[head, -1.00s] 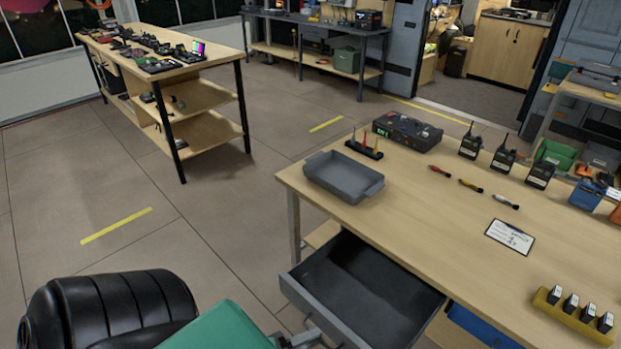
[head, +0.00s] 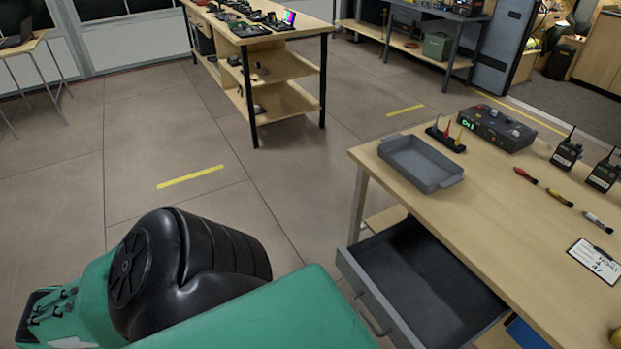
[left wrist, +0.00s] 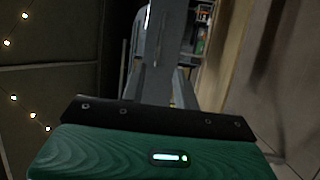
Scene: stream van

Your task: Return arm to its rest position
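My left arm (head: 190,270), green with a black ribbed joint, is folded in the lower left of the head view. Its gripper fingers do not show in the head view. My right arm and right gripper are in neither view. The drawer (head: 420,275) under the workbench (head: 480,210) stands pulled open and looks empty. No gripper is seen touching it.
On the workbench are a grey tray (head: 420,163), a black control box (head: 497,130), radios (head: 566,150) and several small tools. A second table (head: 260,40) with shelves stands at the back. The floor (head: 150,130) between them is clear.

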